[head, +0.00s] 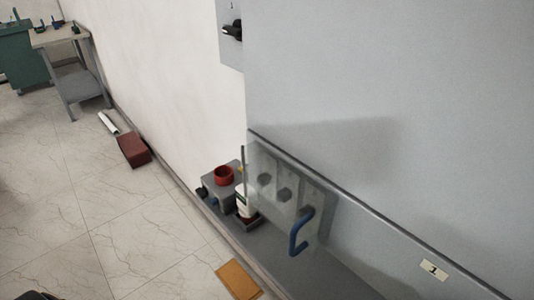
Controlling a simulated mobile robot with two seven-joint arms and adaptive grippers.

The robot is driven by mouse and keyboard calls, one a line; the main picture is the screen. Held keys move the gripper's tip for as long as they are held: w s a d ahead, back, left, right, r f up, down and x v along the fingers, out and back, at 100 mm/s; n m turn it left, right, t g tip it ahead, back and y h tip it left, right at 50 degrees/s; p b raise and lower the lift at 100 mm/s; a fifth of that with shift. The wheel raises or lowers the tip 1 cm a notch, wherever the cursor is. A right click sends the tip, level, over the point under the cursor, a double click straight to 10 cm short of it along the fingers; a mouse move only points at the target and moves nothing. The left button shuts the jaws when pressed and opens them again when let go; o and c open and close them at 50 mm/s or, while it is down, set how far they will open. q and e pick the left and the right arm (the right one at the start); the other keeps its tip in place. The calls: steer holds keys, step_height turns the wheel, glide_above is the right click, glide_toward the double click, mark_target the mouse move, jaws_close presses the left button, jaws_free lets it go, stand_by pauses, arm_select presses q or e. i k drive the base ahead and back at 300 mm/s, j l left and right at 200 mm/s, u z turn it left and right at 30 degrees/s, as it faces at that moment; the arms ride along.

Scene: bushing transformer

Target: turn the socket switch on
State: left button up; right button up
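A grey box (229,50) is cut by the top edge at centre, with a black switch-like handle (232,30) and a small mark above it. I cannot tell for sure whether this is the socket switch, or whether it is on or off. Lower down, a grey unit (285,193) with several dark round knobs or sockets shows behind a clear panel (330,225) with a blue handle (300,234). Neither gripper can be made out. A dark shape at the bottom left edge is too cut off to identify.
A large grey cabinet (400,90) fills the right side, with a label "1" (434,270). By the wall are a grey box with a red ring (224,175), a white bottle (245,204) and an orange-brown flat piece (238,280). Tiled floor at left is mostly clear.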

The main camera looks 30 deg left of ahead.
mark_target(202, 192)
steer(key=u, duration=1.35)
